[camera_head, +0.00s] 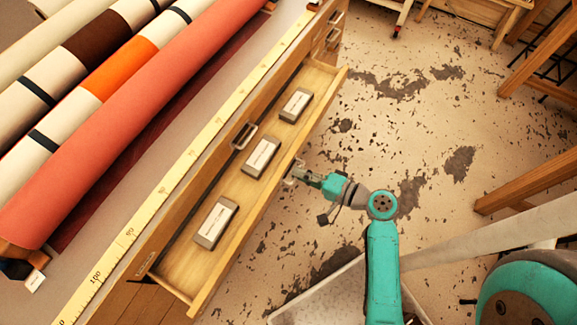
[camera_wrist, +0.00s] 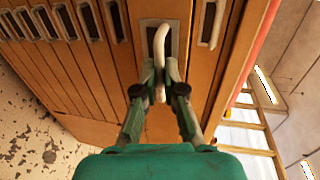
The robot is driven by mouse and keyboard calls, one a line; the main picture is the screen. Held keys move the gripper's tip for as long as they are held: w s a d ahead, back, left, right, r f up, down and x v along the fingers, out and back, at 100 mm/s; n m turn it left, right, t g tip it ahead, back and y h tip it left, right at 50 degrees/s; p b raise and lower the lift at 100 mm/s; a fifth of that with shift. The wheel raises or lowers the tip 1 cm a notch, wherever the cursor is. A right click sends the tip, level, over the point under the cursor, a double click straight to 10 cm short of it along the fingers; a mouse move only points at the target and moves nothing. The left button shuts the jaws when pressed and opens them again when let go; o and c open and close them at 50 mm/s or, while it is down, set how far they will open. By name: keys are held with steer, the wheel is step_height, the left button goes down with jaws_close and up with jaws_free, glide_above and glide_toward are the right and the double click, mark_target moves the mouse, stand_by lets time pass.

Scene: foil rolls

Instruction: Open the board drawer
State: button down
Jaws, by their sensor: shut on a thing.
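A wooden drawer (camera_head: 182,262) stands pulled out from the bench in the head view, with its inside showing. Three grey blocks with pale labels, the nearest one (camera_head: 216,222), lie in a row in it. My gripper (camera_head: 291,180) is at the outer side of the drawer front, around its middle. In the wrist view my gripper (camera_wrist: 166,77) is shut on a pale bar handle (camera_wrist: 162,45) in front of a dark plate on a wooden front. The drawer's handle is hidden in the head view.
Coloured rolls, including a red one (camera_head: 130,115), lie on the bench top behind a yellow measuring strip (camera_head: 172,182). Another handle (camera_head: 244,136) sits on the bench face above the drawer. The speckled floor (camera_head: 400,125) is open to the right, with wooden legs (camera_head: 525,180) beyond.

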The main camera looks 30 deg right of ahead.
steer(key=f+v, duration=0.1)
steer(key=v, duration=0.6)
steer(key=shift+f, duration=0.25)
steer(key=shift+s+d, duration=0.1)
steer(key=shift+s, duration=0.05)
steer(key=c, duration=1.3)
jaws_free()
steer(key=shift+o, duration=0.2)
steer(key=shift+r, duration=0.2)
